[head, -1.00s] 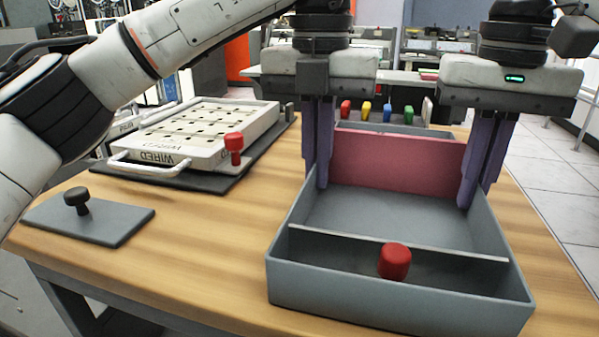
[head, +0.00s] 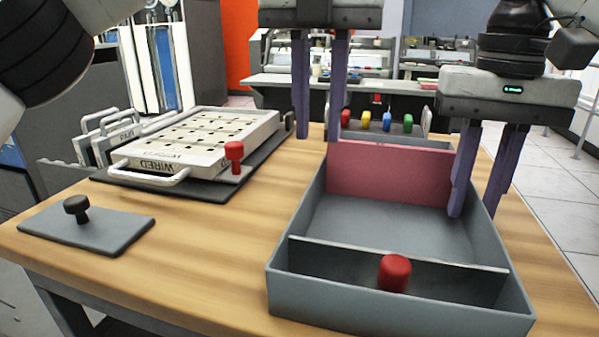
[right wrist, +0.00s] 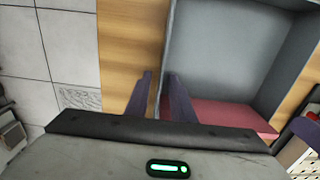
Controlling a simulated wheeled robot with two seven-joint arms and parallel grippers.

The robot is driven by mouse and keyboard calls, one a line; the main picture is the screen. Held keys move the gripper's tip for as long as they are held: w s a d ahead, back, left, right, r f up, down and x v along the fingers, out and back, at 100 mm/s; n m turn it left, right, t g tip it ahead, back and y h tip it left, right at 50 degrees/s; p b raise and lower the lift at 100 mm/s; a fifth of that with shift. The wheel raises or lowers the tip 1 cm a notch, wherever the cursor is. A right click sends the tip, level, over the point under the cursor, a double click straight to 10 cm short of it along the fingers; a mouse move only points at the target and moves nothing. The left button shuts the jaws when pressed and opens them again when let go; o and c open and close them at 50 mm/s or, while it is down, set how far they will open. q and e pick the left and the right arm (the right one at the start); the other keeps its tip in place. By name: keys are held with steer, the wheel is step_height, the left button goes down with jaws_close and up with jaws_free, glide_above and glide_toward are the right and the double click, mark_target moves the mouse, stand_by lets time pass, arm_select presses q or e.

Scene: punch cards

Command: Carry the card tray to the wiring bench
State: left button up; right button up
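The card tray (head: 400,312) is a grey open box with a low cross divider, a pink-red card block (head: 390,168) at its far end and a red knob (head: 394,273) in its near compartment. It rests on the wooden bench top (head: 210,240) at the right. My left gripper (head: 319,135) is open and empty, raised above the tray's far left corner. My right gripper (head: 474,212) is open, its fingers on either side of the tray's right wall. In the right wrist view, gaps show between that wall and the fingers (right wrist: 160,75).
A white panel marked WIRED (head: 195,140) lies on a dark mat to the left, with a red knob (head: 234,153) beside it. A grey plate with a black knob (head: 76,207) lies at the near left. Coloured pegs (head: 387,121) stand behind the tray.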

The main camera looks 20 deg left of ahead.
steer(key=shift+r, duration=0.1)
arm_select(q)
step_height(320, 180, up, 4)
steer(key=shift+f, duration=0.1)
arm_select(e)
step_height(320, 180, up, 12)
stand_by(0.8)
stand_by(0.3)
